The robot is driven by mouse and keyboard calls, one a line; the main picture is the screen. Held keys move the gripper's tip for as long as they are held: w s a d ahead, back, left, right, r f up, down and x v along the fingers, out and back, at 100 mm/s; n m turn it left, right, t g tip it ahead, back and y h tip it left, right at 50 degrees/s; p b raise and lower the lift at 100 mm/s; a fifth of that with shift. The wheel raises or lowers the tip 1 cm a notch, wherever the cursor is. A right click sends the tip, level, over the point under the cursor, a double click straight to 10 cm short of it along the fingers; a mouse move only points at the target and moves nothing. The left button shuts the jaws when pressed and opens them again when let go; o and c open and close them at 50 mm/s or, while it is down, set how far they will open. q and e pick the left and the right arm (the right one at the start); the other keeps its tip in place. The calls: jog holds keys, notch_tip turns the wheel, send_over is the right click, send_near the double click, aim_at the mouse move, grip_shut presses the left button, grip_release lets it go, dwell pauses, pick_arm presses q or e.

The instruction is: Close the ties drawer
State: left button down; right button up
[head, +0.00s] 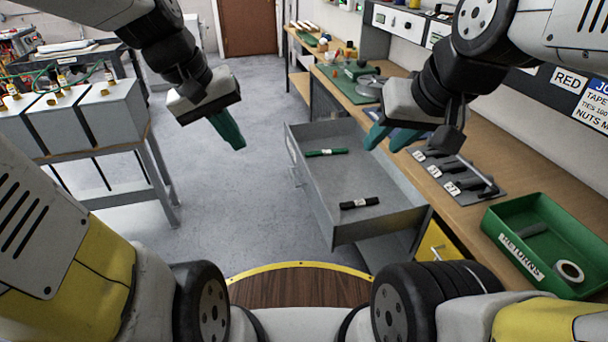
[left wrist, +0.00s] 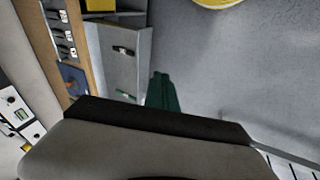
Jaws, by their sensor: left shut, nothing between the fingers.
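The grey ties drawer (head: 345,178) stands pulled out from under the workbench in the head view. A green bundle (head: 326,153) and a black bundle (head: 360,203) lie in it. It also shows in the left wrist view (left wrist: 120,68), partly hidden by my gripper. My left gripper (head: 232,138) is shut and empty, in the air left of the drawer's front, apart from it; its green fingers show in the left wrist view (left wrist: 162,92). My right gripper (head: 386,138) has its green fingers spread, with nothing seen between them, in front of the drawer's bench side and the bench edge.
The wooden workbench (head: 470,220) runs along the right, with a grey tool holder (head: 455,178) and a green returns tray (head: 545,245). Grey transformer boxes (head: 75,115) stand on a stand at the left. The floor (head: 235,210) between is clear.

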pick_arm(q)
jog(key=w+d+f+n+g+h, duration=0.1)
jog(key=w+f+n+g+h, duration=0.25)
jog(key=w+f, duration=0.45)
jog(key=n+t+h, duration=0.5)
jog(key=n+h, duration=0.5)
jog(key=n, duration=0.5)
send_near(314, 201)
jog(key=x, duration=0.7)
jog(key=shift+s+r, duration=0.2)
jog(key=shift+s, duration=0.05)
